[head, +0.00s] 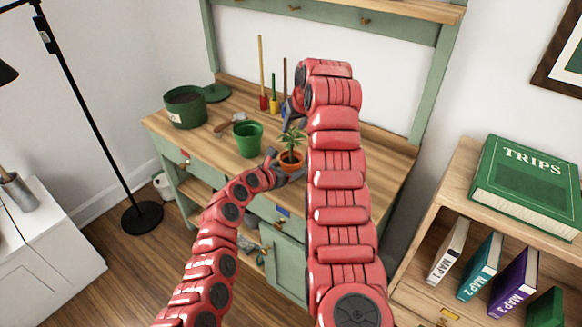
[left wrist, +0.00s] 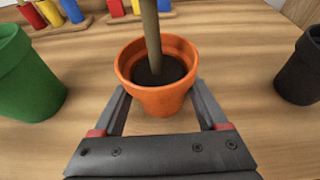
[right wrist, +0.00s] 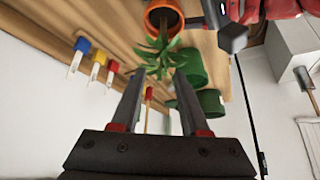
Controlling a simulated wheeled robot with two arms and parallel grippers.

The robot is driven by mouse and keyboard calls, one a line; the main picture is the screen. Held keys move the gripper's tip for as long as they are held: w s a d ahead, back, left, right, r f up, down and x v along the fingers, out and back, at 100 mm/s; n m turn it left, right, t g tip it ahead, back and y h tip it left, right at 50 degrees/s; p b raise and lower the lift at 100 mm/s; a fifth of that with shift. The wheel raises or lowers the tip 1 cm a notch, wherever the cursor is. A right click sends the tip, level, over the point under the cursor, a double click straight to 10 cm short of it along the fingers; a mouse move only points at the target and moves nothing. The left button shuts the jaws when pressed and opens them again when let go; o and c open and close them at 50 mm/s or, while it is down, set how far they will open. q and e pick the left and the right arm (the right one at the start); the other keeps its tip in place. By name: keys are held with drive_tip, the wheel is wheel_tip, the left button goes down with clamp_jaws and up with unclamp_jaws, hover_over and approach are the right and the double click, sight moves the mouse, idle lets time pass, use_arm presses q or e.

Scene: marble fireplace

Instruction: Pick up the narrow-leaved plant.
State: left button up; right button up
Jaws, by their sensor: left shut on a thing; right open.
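The narrow-leaved plant (head: 292,137) stands upright in an orange pot (head: 291,161) on the wooden workbench (head: 205,150). My left gripper (head: 279,172) is shut on the orange pot; in the left wrist view its fingers grip the pot (left wrist: 160,98) from both sides, with the stem (left wrist: 152,38) rising out of the soil. My right gripper (head: 289,110) is above and behind the plant, partly hidden by its own arm. In the right wrist view it is open (right wrist: 158,78), with the green leaves (right wrist: 158,56) just beyond its fingertips and nothing held.
A green pot (head: 247,138) stands left of the plant, and a larger green pot (head: 185,108) farther left. A hand tool (head: 227,126) lies between them. A dark pot (left wrist: 300,72) is right of the plant in the left wrist view.

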drive_tip(key=shift+x, duration=1.4)
drive_tip(key=shift+a, duration=0.1)
clamp_jaws()
